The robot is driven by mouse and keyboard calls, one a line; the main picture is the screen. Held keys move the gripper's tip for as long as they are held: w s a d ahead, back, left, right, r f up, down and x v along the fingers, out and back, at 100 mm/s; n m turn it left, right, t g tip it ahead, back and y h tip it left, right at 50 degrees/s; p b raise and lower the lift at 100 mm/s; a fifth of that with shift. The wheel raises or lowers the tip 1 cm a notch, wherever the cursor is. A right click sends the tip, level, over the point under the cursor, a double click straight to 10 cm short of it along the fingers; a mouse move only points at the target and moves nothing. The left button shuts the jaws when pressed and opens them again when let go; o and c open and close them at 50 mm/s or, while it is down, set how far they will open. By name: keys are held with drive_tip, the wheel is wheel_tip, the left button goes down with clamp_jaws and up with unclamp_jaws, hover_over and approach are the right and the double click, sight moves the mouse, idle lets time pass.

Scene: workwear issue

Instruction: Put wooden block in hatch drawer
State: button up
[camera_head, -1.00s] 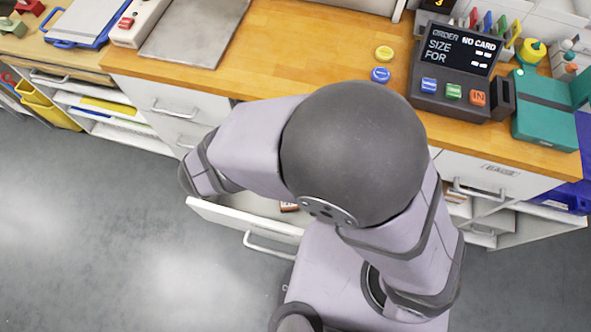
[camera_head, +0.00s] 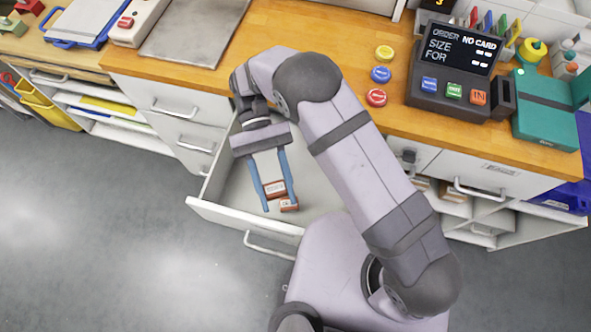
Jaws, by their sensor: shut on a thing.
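The drawer (camera_head: 231,197) under the counter is pulled open, with its white front and bar handle toward the floor. My gripper (camera_head: 279,205) points down over the open drawer, its two blue fingers closed on the sides of a small reddish-brown block with a pale label (camera_head: 274,188). A second, similar block (camera_head: 289,205) shows beside the right fingertip, seemingly on the drawer floor. I cannot tell how high the held block is above the drawer floor, or whether the two blocks touch.
The wooden counter (camera_head: 290,40) carries yellow, blue and red round buttons (camera_head: 376,97), an order display (camera_head: 459,50) and a teal box (camera_head: 547,110). A grey plate (camera_head: 195,30) lies at left. The drawer's left part is bare, and the floor (camera_head: 100,240) is clear.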

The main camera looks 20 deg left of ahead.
drive_tip(key=w+a+m+t+y, duration=0.3)
drive_tip(key=a+m+y, duration=0.6)
drive_tip(key=m+y, duration=0.85)
drive_tip(key=w+m+t+y+b, duration=0.1)
drive_tip(key=w+m+t+y, duration=0.2)
drive_tip(key=w+m+t, duration=0.45)
wheel_tip(320, 180, down, 6)
drive_tip(key=shift+a+f+t, duration=0.2)
drive_tip(key=shift+t, duration=0.25)
drive_tip(key=shift+s+f, duration=0.1)
drive_tip(key=shift+f, duration=2)
drive_tip(key=shift+f+b, duration=0.35)
drive_tip(key=shift+f, duration=0.1)
